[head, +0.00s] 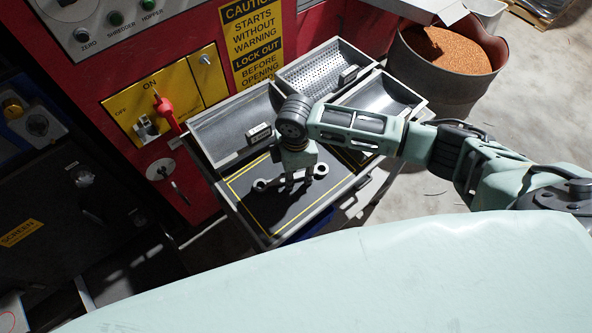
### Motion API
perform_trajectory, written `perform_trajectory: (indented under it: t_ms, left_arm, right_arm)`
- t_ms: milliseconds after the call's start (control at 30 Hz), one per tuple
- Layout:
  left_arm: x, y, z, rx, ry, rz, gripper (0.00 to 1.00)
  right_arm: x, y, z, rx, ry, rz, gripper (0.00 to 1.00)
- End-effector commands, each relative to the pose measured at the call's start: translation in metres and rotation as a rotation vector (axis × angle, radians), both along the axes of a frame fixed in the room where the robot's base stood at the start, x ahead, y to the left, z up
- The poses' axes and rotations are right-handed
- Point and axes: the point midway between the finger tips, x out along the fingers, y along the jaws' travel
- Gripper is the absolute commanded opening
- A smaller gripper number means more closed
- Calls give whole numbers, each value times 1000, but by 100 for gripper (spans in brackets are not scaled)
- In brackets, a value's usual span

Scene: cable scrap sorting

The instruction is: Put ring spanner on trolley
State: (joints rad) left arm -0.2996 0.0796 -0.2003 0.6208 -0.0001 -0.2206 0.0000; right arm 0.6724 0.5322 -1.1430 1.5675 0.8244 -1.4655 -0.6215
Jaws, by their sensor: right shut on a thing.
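The ring spanner (262,185) is a grey metal bar with a ring at each end. It lies across my right gripper (297,183), which is shut on its middle, with one ring showing on each side of the fingers. The spanner is over the dark, yellow-outlined top of the trolley (250,208), near its front half. I cannot tell whether the spanner touches that surface or is held just above it. My left gripper is not in view.
Metal trays (232,120) fill the trolley's back part. A red machine with a control panel (163,96) stands at left, close to the trolley. A drum of copper granules (448,50) is behind right. Bare floor lies at right.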

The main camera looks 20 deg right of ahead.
Motion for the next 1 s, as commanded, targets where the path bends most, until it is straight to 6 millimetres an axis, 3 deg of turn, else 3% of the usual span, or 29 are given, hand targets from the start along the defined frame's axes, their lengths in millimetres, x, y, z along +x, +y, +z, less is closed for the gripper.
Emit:
perform_trajectory:
  t_ms: [233,633,767,1000]
  left_arm:
    - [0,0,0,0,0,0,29]
    - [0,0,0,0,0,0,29]
    - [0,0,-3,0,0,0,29]
    - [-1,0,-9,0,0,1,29]
  right_arm:
    - [0,0,-1,0,1,0,50]
    - [0,0,6,1,0,0,50]
    - [1,1,26,2,-3,2,50]
    - [1,1,79,3,-4,1,50]
